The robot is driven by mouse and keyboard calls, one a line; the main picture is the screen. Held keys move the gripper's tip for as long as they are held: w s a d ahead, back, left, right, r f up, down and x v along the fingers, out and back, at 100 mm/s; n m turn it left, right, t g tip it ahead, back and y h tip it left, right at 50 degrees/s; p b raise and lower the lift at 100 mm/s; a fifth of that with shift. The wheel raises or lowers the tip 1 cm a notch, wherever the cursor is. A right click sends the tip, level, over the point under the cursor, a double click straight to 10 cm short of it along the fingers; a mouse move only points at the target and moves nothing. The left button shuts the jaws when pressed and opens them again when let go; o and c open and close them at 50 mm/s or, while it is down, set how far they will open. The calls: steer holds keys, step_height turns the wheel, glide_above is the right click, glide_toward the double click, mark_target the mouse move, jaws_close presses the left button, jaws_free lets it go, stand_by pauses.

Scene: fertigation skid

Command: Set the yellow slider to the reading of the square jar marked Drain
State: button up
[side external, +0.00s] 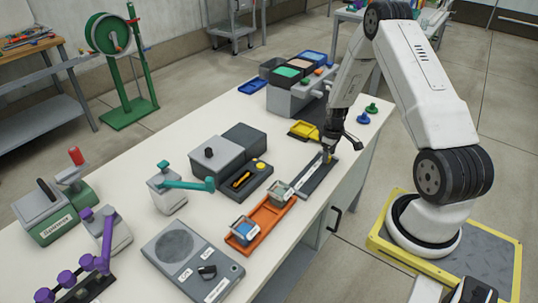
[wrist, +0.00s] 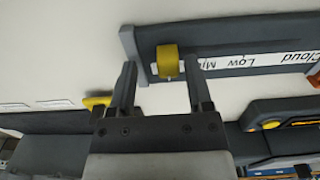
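The yellow slider (wrist: 168,60) is a small knob on a dark grey track (wrist: 225,68). A white strip on the track reads "Cloud", "Low" and a word starting with M, partly covered. The slider stands near the track's left end in the wrist view. My gripper (wrist: 160,78) is open, one finger on each side of the slider; contact is not clear. In the side view my gripper (side external: 328,147) is at the far end of the track (side external: 318,176). Two square jars, a nearer one (side external: 245,229) with blue contents and a farther one (side external: 282,192), stand on an orange tray (side external: 267,215); their markings are unreadable.
A grey box with a black knob (side external: 215,158) and a dark panel with a yellow button (side external: 261,165) stand left of the track. A grey dial panel (side external: 190,262) is in front.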

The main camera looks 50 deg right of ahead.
steer(key=shift+a, duration=0.1)
steer(key=shift+r, duration=0.15)
steer(key=shift+r, duration=3.7)
